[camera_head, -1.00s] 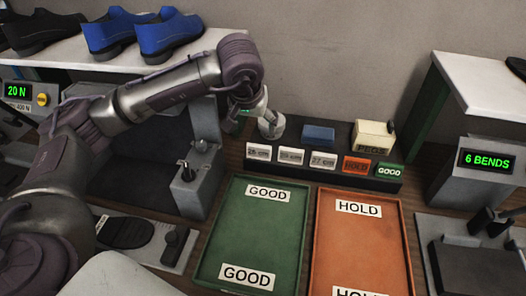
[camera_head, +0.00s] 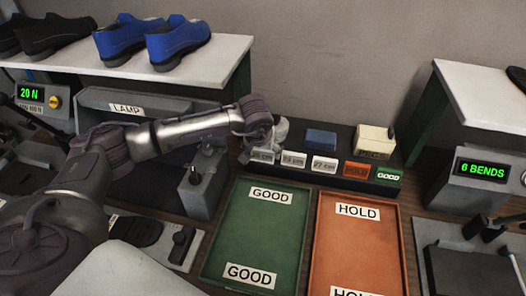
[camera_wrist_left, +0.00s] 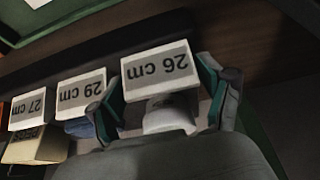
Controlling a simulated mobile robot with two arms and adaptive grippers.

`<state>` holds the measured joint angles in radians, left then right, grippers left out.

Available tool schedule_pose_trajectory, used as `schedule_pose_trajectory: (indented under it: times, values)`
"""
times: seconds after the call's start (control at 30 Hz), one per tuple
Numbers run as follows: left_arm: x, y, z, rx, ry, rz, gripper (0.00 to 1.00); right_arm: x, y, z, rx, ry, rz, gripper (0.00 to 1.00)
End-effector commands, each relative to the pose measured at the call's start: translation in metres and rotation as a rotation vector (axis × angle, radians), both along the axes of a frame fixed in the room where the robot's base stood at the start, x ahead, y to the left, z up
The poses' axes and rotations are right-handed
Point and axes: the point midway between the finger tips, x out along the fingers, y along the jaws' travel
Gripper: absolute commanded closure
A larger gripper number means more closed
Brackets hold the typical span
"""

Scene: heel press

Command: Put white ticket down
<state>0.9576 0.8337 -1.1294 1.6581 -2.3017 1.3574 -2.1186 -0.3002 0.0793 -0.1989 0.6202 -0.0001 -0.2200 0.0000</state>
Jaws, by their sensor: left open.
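The white ticket marked 26 cm (camera_wrist_left: 160,66) sits at the end of the row on the dark rack (camera_head: 340,182). My left gripper (camera_wrist_left: 163,97) is open, with one teal-padded finger on each side of this ticket. I cannot tell whether the fingers touch it. In the head view my left gripper (camera_head: 262,138) is over the rack's left end and partly hides the 26 cm ticket (camera_head: 261,156). The white 29 cm ticket (camera_head: 294,160) and 27 cm ticket (camera_head: 325,165) stand beside it. My right gripper is not in view.
An orange HOLD ticket (camera_head: 360,170) and green GOOD ticket (camera_head: 388,175) continue the row. A blue block (camera_head: 320,139) and cream block (camera_head: 374,140) are behind. The green GOOD tray (camera_head: 255,235) and orange HOLD tray (camera_head: 358,245) lie empty in front.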

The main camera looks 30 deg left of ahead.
Motion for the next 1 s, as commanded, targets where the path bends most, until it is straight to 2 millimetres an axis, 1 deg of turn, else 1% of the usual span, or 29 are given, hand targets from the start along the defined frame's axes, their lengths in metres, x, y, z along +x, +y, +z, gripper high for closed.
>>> schedule_pose_trajectory:
  times: [0.2,0.27,0.33,0.43,0.47,0.77,0.87,0.97,1.0]
  values:
    - [0.001,0.000,-0.001,-0.001,-0.001,0.000,0.21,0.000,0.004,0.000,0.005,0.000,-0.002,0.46]
    - [0.001,0.000,-0.001,-0.001,-0.001,0.000,0.29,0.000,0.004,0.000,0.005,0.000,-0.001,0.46]
    - [0.001,0.000,-0.001,0.000,-0.001,0.000,0.41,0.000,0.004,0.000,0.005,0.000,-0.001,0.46]
    - [0.001,0.000,-0.001,0.000,-0.001,0.000,0.42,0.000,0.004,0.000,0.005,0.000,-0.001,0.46]
    - [0.001,0.000,-0.001,0.000,-0.001,0.000,0.45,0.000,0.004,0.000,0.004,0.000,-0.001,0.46]
    - [0.001,0.000,0.002,0.000,-0.002,0.001,0.45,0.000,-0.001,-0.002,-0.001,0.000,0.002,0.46]
    - [0.002,0.001,0.009,0.000,-0.005,0.001,0.45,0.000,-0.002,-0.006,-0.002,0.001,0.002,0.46]
    - [0.002,0.001,0.020,0.001,-0.006,0.000,0.45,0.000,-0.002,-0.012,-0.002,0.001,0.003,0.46]
    - [0.002,0.001,0.027,0.000,-0.007,0.001,0.45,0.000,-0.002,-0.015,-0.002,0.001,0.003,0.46]
